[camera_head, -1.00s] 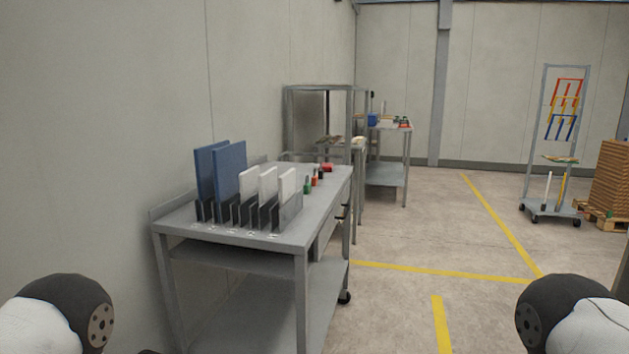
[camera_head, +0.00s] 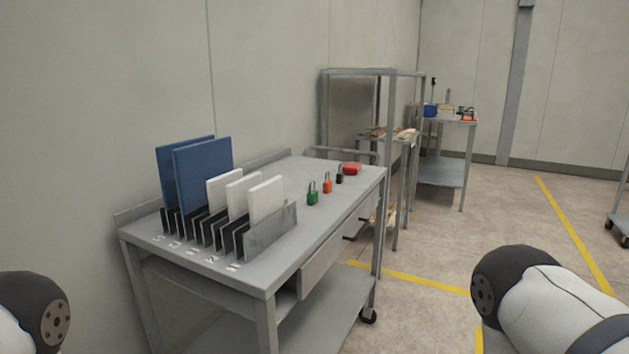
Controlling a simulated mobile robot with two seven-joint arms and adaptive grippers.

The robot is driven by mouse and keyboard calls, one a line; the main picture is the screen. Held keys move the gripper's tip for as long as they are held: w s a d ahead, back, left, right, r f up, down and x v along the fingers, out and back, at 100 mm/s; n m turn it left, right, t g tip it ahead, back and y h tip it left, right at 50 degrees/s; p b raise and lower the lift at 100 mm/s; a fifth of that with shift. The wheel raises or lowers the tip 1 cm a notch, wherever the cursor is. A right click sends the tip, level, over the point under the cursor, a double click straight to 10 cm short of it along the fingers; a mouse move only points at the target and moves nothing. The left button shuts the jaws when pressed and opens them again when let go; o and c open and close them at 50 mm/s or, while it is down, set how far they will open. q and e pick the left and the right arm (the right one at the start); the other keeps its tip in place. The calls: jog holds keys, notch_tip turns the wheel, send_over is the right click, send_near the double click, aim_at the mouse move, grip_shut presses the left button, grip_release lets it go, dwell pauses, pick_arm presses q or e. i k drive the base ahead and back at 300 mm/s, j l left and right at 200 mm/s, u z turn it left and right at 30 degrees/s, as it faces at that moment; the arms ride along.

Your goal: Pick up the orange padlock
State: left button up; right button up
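The orange padlock (camera_head: 327,185) stands on the grey metal table (camera_head: 265,262), in a row between a green padlock (camera_head: 312,196) and a black padlock (camera_head: 340,175). It looks upright with its shackle on top. Only parts of my two arms show, at the lower left and lower right edges. Neither gripper is in view, and nothing touches the padlocks.
A rack on the table holds blue panels (camera_head: 203,172) and white panels (camera_head: 265,200), left of the padlocks. A shelf frame (camera_head: 388,120) and another table (camera_head: 444,172) stand beyond. Floor to the right is open.

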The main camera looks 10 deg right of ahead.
aim_at(328, 185)
jog(key=i+l+u, duration=0.15)
jog(key=l, duration=0.2)
jog(key=i+l+u, duration=0.15)
jog(key=l, duration=0.2)
jog(key=i+l+u, duration=0.15)
jog(key=l, duration=0.2)
jog(key=l+u, duration=0.15)
jog(key=l, duration=0.2)
